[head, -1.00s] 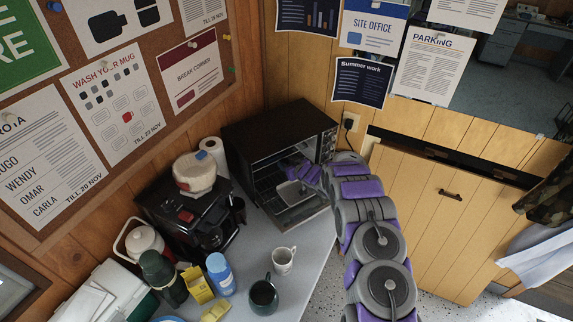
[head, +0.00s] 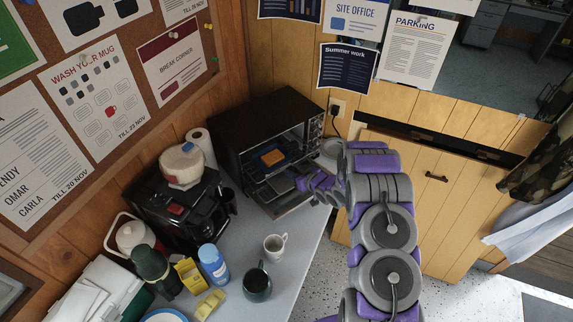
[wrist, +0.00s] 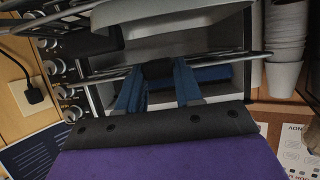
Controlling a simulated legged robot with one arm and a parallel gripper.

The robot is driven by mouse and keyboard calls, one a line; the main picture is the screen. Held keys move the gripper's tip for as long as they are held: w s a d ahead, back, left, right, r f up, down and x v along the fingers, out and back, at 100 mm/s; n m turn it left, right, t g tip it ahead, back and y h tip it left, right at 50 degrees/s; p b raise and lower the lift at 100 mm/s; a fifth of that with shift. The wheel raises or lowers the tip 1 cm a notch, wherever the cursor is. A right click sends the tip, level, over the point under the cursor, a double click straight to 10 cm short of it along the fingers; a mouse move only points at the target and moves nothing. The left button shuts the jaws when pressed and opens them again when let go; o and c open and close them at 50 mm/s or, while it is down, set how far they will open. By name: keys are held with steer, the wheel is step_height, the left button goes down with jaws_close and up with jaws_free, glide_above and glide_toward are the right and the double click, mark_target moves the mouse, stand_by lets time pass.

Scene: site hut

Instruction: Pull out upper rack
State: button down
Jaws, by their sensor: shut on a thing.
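The black toaster oven (head: 275,118) stands in the corner of the counter with its front open. An orange piece (head: 272,157) and something blue lie inside it, above a grey tray (head: 280,184). My gripper (head: 303,183) is at the oven's mouth, its tips small in the head view. In the wrist view, which is upside down, my blue fingers (wrist: 158,78) meet a thin metal rack bar (wrist: 230,57). They are shut on what looks like the upper rack's front edge; the contact is partly hidden. A pale tray (wrist: 170,16) shows beyond the bar.
A coffee maker (head: 180,205), paper roll (head: 202,145), white mug (head: 275,246), dark mug (head: 257,284) and blue bottle (head: 212,262) stand left of and before the oven. Stacked cups (wrist: 285,50) show in the wrist view. Open floor lies at the right.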

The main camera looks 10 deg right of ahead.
steer(key=shift+s+d, duration=0.35)
steer(key=shift+s, duration=0.3)
steer(key=c, duration=0.8)
jaws_free()
steer(key=shift+w, duration=0.1)
steer(key=p+v, duration=0.1)
steer(key=v, duration=1.6)
steer(key=shift+d, duration=0.2)
